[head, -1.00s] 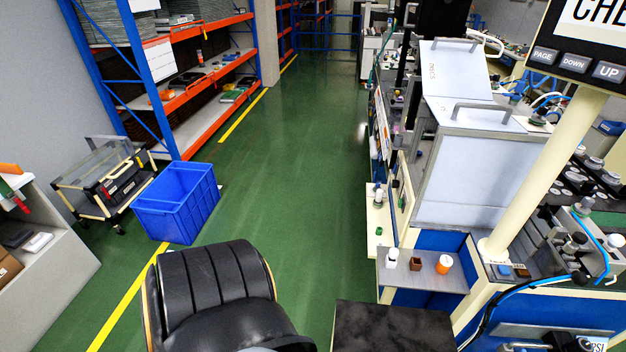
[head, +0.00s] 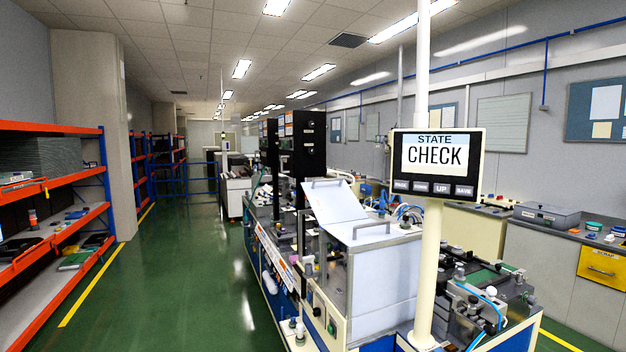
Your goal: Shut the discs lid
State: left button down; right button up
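The discs lid (head: 335,212) is a white panel with a grey handle along its top edge. It is raised and tilted above the white, metal-framed box (head: 385,282) on the workstation, so it stands open. A second, flat-lying lid panel with a grey handle (head: 371,229) is on the near top of the same box. Any lettering on the raised lid is too faint to read. Neither of my grippers is in view.
A cream post (head: 430,255) with a screen (head: 436,160) reading "STATE CHECK" stands right of the box. Black cabinets (head: 304,145) rise behind. The green aisle floor (head: 185,285) on the left is clear, beside orange and blue shelves (head: 60,215).

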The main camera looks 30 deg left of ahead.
aim_at(331, 201)
jog(key=j+z, duration=0.1)
jog(key=j, duration=0.55)
jog(key=k+j+z, duration=0.1)
jog(key=j, duration=0.6)
jog(key=j+z, duration=0.1)
jog(key=j, duration=0.55)
jog(key=k, duration=0.05)
